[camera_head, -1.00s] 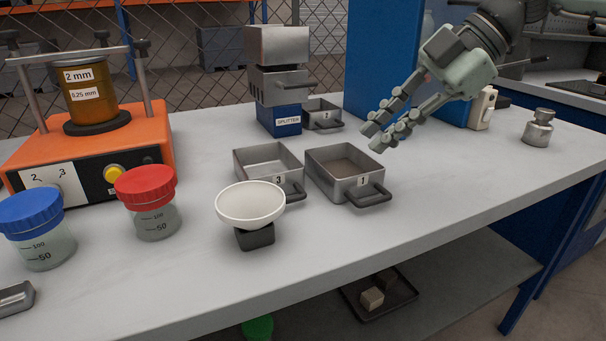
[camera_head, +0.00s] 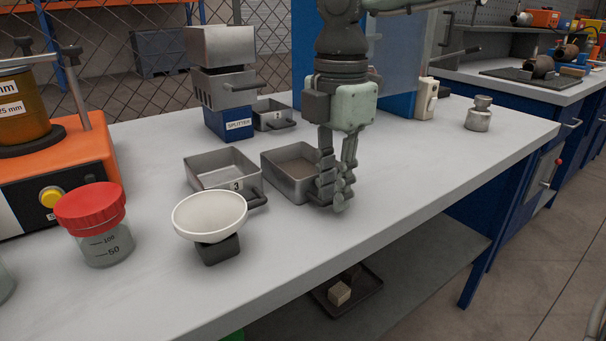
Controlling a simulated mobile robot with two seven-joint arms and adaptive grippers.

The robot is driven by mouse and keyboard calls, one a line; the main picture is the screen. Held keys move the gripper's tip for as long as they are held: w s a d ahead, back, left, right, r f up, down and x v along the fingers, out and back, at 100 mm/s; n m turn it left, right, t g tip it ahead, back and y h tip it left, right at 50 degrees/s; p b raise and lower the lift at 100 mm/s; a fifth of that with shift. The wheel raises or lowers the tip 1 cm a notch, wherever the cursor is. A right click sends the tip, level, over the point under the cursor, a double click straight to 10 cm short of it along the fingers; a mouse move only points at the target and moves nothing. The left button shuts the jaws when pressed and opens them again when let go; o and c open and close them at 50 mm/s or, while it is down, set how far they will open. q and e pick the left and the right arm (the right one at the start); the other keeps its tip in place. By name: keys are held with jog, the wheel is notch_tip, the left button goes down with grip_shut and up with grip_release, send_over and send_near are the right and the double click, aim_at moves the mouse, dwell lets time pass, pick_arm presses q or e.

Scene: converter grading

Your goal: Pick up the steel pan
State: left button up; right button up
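Several grey steel pans with handles are on the bench. One pan (camera_head: 272,172) with a dull brownish inside stands in the middle; it bore the number 1 earlier. Pan 3 (camera_head: 205,187) stands just left of it and looks empty. Pan 2 (camera_head: 270,118) sits behind, beside the splitter. My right gripper (camera_head: 335,198) points down at the front right corner of the first pan, over its handle. Its fingers hide that handle and the label. The fingertips look close together, but whether they are closed on the handle is unclear. My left gripper is out of view.
A white bowl on a dark base (camera_head: 208,216) stands in front of pan 3. The splitter (camera_head: 225,85) is behind, a red-lidded jar (camera_head: 97,225) and orange sieve shaker (camera_head: 72,172) at left. A metal weight (camera_head: 480,114) stands at right.

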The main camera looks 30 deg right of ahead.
jog(key=shift+f, duration=0.3)
grip_shut()
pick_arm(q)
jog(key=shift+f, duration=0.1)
pick_arm(e)
jog(key=shift+r, duration=0.15)
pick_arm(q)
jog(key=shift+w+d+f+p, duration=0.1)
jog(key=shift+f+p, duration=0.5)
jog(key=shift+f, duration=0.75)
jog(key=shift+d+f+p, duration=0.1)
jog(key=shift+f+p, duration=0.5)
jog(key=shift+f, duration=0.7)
pick_arm(e)
notch_tip(320, 180, up, 28)
jog(key=shift+f, duration=0.2)
